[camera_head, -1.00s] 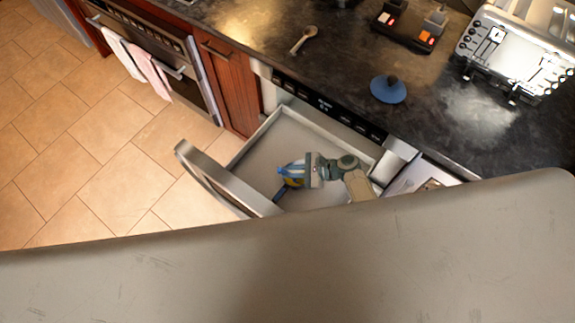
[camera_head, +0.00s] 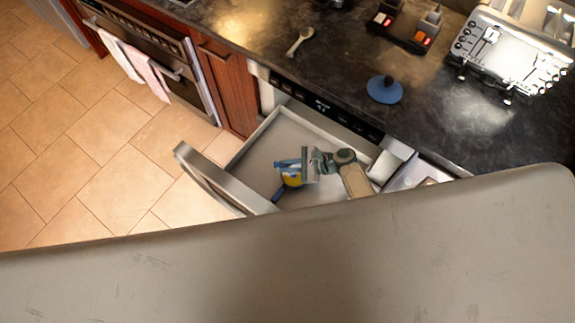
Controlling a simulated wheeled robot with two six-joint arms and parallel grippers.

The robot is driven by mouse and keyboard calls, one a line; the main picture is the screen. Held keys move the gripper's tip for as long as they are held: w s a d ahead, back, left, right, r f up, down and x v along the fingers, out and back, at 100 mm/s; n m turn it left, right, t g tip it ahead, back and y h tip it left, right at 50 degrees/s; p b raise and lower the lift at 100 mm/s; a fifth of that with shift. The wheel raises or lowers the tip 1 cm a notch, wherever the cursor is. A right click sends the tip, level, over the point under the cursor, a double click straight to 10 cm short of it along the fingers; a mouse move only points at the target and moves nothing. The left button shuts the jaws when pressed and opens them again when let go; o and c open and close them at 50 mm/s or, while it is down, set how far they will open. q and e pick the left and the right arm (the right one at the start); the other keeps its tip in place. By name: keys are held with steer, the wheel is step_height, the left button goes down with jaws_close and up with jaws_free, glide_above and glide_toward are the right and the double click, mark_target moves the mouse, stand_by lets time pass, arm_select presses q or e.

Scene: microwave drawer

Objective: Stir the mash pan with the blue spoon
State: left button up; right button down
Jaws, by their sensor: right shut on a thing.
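The mash pan (camera_head: 292,181), a small round thing with yellow in it and a dark blue handle towards the lower left, is inside the open drawer. My right gripper (camera_head: 288,165) reaches into the drawer from the right, just above the pan. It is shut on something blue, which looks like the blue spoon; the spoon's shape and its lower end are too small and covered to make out. I cannot tell whether it touches the mash. My left gripper is not in view.
The microwave drawer (camera_head: 262,144) is pulled out under the dark counter (camera_head: 345,75). A large grey surface fills the foreground. On the counter are a wooden spoon (camera_head: 299,40), a blue lid (camera_head: 384,90) and a silver appliance (camera_head: 507,55). Tiled floor lies left.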

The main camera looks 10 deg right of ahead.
step_height(320, 180, up, 7)
steer(key=p, duration=0.6)
steer(key=shift+r, duration=0.1)
stand_by(0.3)
